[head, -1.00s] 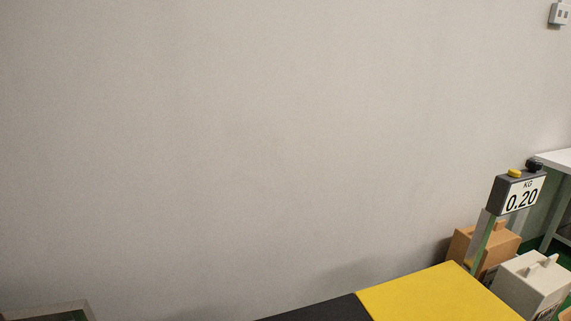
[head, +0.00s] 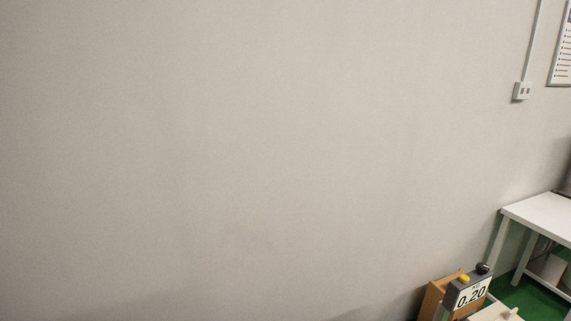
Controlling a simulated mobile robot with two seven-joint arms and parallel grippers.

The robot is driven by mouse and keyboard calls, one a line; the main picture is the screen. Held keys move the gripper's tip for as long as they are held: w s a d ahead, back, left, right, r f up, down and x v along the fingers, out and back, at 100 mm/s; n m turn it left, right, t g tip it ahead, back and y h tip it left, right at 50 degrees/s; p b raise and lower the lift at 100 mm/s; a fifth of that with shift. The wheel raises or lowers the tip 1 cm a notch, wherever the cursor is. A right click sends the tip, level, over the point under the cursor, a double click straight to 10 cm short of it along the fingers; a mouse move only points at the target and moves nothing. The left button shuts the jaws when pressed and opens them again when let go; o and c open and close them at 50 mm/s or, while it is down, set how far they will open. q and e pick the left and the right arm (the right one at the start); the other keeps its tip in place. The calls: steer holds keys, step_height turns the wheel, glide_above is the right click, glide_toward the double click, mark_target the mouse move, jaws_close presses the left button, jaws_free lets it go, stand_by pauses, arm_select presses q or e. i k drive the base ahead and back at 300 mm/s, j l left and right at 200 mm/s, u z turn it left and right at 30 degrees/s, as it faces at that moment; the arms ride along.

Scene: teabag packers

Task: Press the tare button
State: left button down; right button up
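The scale's display head (head: 468,293) stands at the lower right of the head view and reads 0.20. A yellow button (head: 464,279) and a black button (head: 483,268) sit on its top edge. I cannot tell from any marking which of them is the tare button. The scale's platform is outside the view. Neither of my grippers is in view.
A brown box (head: 430,300) stands behind the display, and a pale box (head: 497,313) is in front of it, cut off by the frame. A white table (head: 545,216) stands at right on the green floor (head: 520,296). A plain wall (head: 230,150) fills most of the view.

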mark_target(463, 280)
steer(key=z, duration=1.25)
